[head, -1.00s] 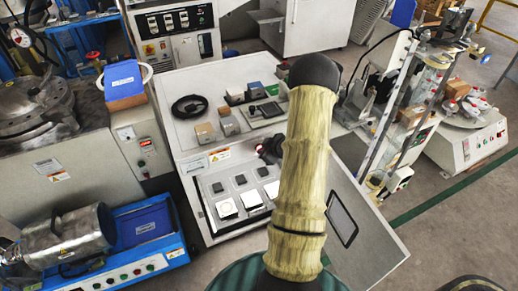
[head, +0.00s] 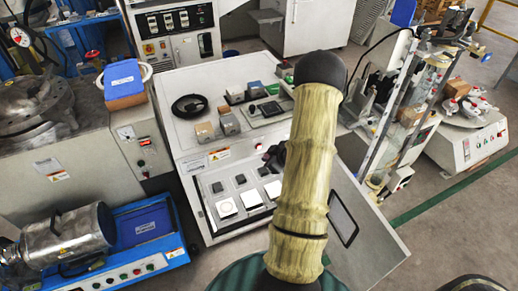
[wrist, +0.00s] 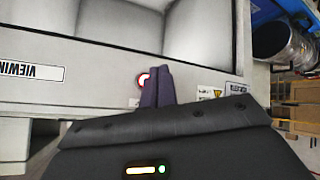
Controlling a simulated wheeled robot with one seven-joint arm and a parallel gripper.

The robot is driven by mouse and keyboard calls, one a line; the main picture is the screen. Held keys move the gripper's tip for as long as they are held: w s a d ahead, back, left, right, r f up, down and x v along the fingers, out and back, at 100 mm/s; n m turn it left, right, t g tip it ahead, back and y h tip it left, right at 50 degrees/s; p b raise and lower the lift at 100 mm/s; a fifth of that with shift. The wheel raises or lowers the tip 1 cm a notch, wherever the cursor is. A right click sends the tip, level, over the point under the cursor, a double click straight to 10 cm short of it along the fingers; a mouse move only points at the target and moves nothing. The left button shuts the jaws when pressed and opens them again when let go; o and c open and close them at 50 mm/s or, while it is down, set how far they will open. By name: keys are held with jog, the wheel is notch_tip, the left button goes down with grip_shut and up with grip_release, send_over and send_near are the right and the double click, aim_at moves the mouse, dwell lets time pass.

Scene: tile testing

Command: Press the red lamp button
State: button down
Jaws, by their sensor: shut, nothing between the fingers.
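My gripper (wrist: 160,69) is shut and empty. Its dark purple fingers overlap the button's right side in this view and hide part of it. I cannot tell whether they touch it. In the head view my gripper (head: 275,157) is small and dark over the cabinet's front, partly behind my arm.
The white cabinet (head: 180,140) carries a black ring (head: 190,106) and several small blocks on top. A sticker (head: 219,155) is on its front strip. A tray with white and grey squares lies below. A blue machine (head: 145,225) stands left, glass columns right.

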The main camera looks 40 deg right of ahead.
jog(key=shift+s+a, duration=0.15)
jog(key=shift+s, duration=0.5)
jog(key=shift+s+a, duration=0.15)
jog(key=shift+s, duration=0.45)
